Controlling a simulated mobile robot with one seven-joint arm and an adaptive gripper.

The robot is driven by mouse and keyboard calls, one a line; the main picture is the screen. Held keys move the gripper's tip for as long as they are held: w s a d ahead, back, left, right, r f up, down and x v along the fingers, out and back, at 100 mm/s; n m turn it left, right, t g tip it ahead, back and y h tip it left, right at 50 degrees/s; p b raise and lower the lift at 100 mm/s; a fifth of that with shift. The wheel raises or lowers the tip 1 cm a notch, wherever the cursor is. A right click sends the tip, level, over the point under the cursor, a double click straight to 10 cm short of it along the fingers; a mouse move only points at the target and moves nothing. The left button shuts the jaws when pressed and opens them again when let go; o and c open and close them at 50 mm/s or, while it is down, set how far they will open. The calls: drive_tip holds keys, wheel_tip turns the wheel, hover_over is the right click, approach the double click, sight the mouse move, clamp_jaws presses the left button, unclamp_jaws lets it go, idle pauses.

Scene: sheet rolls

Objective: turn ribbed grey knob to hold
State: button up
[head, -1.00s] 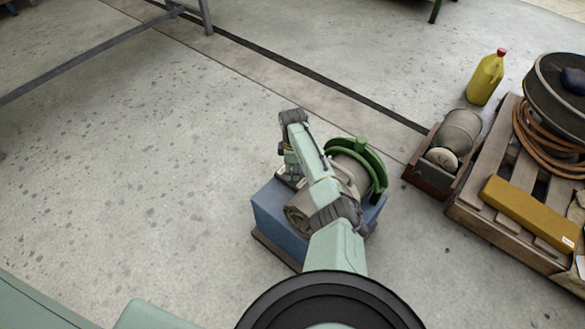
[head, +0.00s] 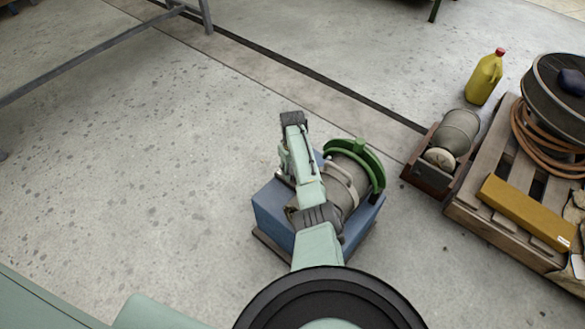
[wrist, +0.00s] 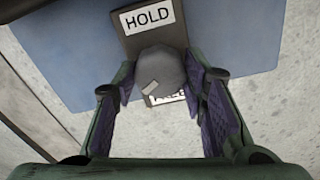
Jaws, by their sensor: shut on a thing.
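The ribbed grey knob (wrist: 163,68) sits on a dark plate (wrist: 155,42) in the wrist view. A light mark on the knob points to its lower left, away from the HOLD label (wrist: 149,17) above it. A second white label (wrist: 166,98) is partly hidden below the knob, and I cannot read it fully. My gripper (wrist: 160,77) has a finger on either side of the knob and is shut on it. In the head view my arm hides the knob.
The blue block (head: 272,213) carries a grey roll (head: 347,180) with a green curved flange (head: 372,164). To the right are a roll in a brown box (head: 455,135), a yellow jug (head: 485,78) and a loaded wooden pallet (head: 505,225).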

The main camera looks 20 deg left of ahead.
drive_tip(key=m, duration=0.5)
drive_tip(key=shift+s+m+p, duration=0.1)
drive_tip(key=shift+m+p, duration=0.2)
drive_tip(key=m, duration=1.2)
drive_tip(key=shift+m+p, duration=0.3)
drive_tip(key=shift+p, duration=0.1)
drive_tip(key=m, duration=0.5)
drive_tip(key=shift+m, duration=0.4)
drive_tip(key=o, duration=1.2)
drive_tip(key=shift+c, duration=0.2)
